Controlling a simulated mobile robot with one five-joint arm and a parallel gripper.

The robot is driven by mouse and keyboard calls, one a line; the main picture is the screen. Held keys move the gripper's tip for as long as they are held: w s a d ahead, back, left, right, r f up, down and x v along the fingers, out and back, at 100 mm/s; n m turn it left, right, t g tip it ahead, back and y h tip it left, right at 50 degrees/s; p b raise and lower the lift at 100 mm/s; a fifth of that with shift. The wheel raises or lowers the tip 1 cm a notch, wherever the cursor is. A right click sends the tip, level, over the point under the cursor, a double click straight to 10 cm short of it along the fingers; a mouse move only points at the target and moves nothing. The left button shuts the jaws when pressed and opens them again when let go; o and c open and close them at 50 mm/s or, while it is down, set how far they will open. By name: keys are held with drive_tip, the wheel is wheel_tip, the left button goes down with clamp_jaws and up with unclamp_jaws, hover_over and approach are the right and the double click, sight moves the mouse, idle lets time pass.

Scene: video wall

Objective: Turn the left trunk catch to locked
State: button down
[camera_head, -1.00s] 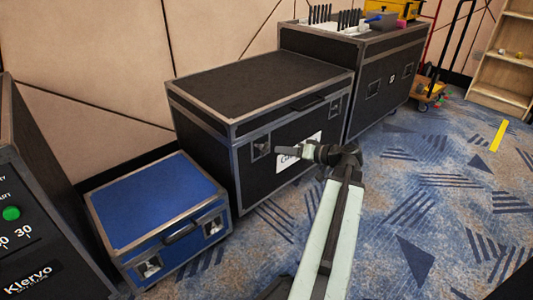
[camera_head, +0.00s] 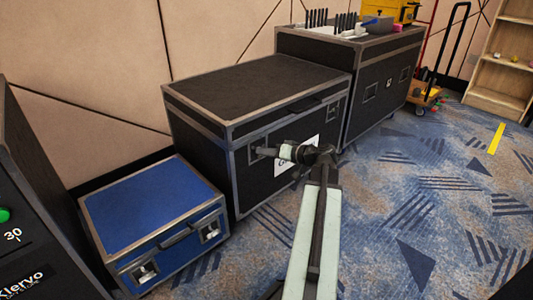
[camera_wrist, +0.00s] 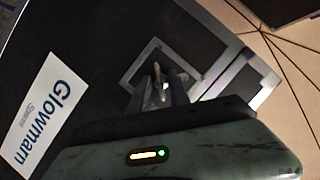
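The trunk is a black flight case (camera_head: 210,115) with metal edging and a white "Glowmarn" label (camera_wrist: 42,110). The right catch (camera_head: 332,110) shows farther along the front.
A smaller blue case (camera_head: 145,205) stands left of the trunk, and a dark "Klervo" unit (camera_head: 30,235) is at the far left. A larger black case (camera_head: 380,85) stands to the right. The patterned carpet (camera_head: 430,200) in front is free.

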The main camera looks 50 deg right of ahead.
drive_tip(key=shift+m+y+b, duration=0.3)
drive_tip(key=shift+m+y, duration=0.1)
drive_tip(key=shift+m, duration=0.1)
drive_tip(key=c, duration=1.6)
unclamp_jaws()
drive_tip(key=shift+r, duration=0.1)
drive_tip(key=p+v, duration=0.2)
drive_tip(key=v, duration=0.6)
